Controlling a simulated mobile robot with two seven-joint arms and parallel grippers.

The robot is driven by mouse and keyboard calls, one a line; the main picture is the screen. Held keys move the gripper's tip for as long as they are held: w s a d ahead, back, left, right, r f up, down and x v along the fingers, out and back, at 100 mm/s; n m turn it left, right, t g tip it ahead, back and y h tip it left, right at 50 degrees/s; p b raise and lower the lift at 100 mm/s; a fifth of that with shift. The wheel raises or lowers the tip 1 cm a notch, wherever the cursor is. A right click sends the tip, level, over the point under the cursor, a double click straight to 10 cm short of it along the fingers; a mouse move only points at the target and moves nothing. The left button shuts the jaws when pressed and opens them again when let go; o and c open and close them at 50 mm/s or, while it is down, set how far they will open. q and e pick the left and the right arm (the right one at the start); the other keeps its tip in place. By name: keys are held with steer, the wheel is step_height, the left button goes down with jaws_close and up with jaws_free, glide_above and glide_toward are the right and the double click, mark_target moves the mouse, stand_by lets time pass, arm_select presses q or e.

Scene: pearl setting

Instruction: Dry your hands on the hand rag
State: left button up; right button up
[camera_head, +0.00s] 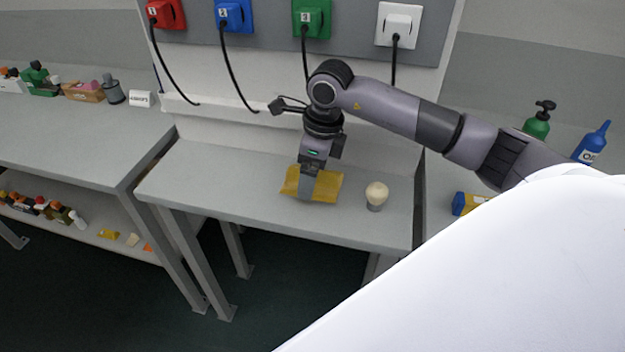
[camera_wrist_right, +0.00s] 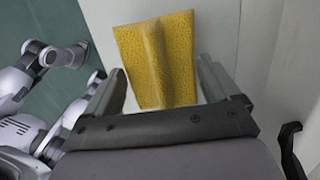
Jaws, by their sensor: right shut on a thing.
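The yellow hand rag (camera_head: 328,187) lies on the grey table in the middle of the head view. My right gripper (camera_head: 306,190) points down onto it and is shut on it. In the right wrist view the rag (camera_wrist_right: 127,45) has a raised ridge along its middle. My left gripper is not in view.
A light bulb-shaped object (camera_head: 376,195) stands on the table right of the rag. Red (camera_head: 165,13), blue (camera_head: 233,15), green (camera_head: 311,17) and white (camera_head: 398,24) sockets with black cables are on the back panel. The table's left part (camera_head: 210,180) is clear.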

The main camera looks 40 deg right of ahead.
mark_target(321, 172)
step_height(321, 172, down, 3)
steer(key=shift+f, duration=0.1)
steer(key=shift+f, duration=0.3)
steer(key=o, duration=0.7)
steer(key=shift+r, duration=0.1)
steer(key=shift+o, duration=0.2)
steer(key=shift+d+r, duration=0.1)
steer(key=shift+r, duration=0.25)
steer(key=r, duration=0.2)
steer(key=s+r, duration=0.1)
steer(key=r, duration=0.1)
steer(key=d+r, duration=0.1)
steer(key=r, duration=0.1)
steer(key=shift+s+r+b, duration=0.15)
steer(key=shift+r+b, duration=0.05)
steer(key=shift+b, duration=0.15)
